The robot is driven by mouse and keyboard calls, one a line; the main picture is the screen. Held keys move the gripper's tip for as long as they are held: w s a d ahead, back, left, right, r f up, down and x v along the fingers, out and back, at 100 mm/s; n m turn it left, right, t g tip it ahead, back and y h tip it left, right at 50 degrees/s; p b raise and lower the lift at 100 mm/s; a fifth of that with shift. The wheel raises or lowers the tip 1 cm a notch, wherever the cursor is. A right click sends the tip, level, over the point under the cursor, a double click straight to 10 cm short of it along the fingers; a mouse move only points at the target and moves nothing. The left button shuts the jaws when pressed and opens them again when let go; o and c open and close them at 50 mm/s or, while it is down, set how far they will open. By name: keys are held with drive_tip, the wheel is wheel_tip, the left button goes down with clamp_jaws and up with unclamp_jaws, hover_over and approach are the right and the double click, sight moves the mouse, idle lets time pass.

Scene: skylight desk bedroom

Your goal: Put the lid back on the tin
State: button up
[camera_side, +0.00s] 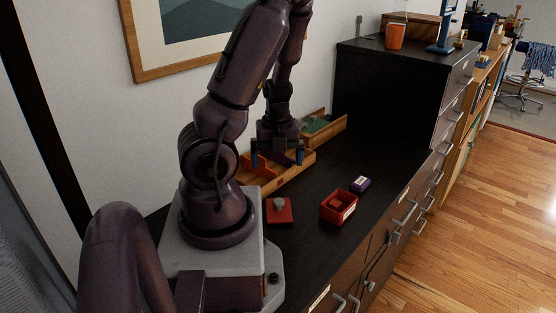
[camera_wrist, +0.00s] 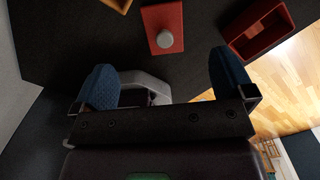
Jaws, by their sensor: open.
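The lid (camera_side: 284,217) is a flat red square with a round grey knob, lying knob up on the dark cabinet top. It also shows at the top middle of the wrist view (camera_wrist: 160,18). My gripper (camera_side: 277,159) is open and empty, raised above the top behind the lid. Its blue fingertips (camera_wrist: 165,78) are wide apart, with the lid beyond them.
A small purple box (camera_side: 360,184) stands just behind the tin. A wooden divided tray (camera_side: 291,177) lies under my gripper, and another tray with something green (camera_side: 325,125) lies by the wall. A taller dark cabinet (camera_side: 385,90) closes off the back. The right edge drops to the floor.

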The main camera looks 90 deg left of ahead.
sight(278, 201)
drive_tip(key=shift+w+d+f, duration=0.1)
drive_tip(key=shift+d+f, duration=0.1)
drive_tip(key=shift+f, duration=3.05)
drive_tip(key=shift+d+f, duration=0.15)
drive_tip(key=shift+f, duration=3.05)
